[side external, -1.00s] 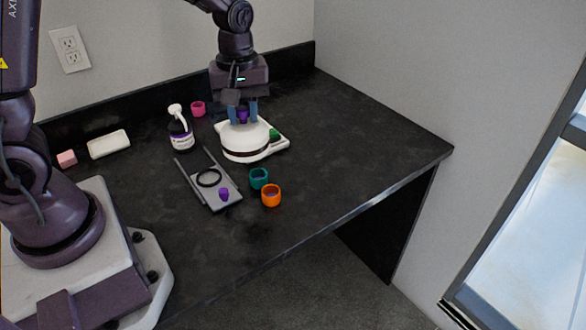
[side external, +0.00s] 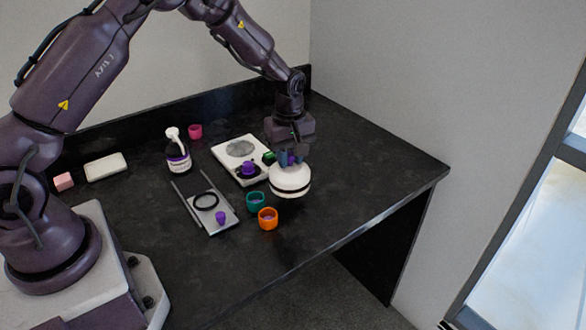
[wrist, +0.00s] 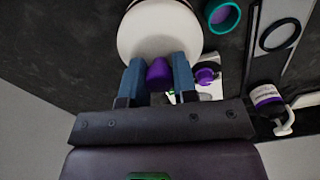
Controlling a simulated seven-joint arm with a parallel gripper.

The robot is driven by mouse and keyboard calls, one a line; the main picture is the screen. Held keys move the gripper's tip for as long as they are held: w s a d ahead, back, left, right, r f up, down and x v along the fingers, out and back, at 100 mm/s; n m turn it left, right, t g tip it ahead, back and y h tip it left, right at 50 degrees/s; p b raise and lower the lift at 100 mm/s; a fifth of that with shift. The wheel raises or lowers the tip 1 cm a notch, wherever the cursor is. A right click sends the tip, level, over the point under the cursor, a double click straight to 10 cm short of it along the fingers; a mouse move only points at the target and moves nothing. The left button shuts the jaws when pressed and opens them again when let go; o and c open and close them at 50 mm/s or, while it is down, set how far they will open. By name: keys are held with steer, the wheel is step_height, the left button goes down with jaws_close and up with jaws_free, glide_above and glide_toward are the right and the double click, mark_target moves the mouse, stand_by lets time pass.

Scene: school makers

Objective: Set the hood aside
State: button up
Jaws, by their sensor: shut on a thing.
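The hood (side external: 290,181) is a white dome with a dark band near its base and a purple knob (wrist: 159,72) on top. My gripper (side external: 291,158) is shut on the knob, with a blue finger on each side of it in the wrist view (wrist: 158,80). The hood is upright, right of the white base plate (side external: 228,149). I cannot tell whether its rim touches the table. The base plate is uncovered and shows a grey disc, a purple knobbed piece (side external: 248,168) and a green part (side external: 269,158).
Further left are a grey tray (side external: 218,222) with a black ring, a pump bottle (side external: 178,155) and a pink cup (side external: 195,131). The table's right side is clear.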

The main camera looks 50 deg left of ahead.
mark_target(293, 170)
steer(key=shift+w+f, duration=0.4)
steer(key=shift+f, duration=0.05)
steer(key=shift+w+f, duration=0.15)
steer(key=shift+f, duration=1.5)
steer(key=shift+f, duration=0.1)
steer(key=o, duration=1)
steer(key=shift+c, duration=0.2)
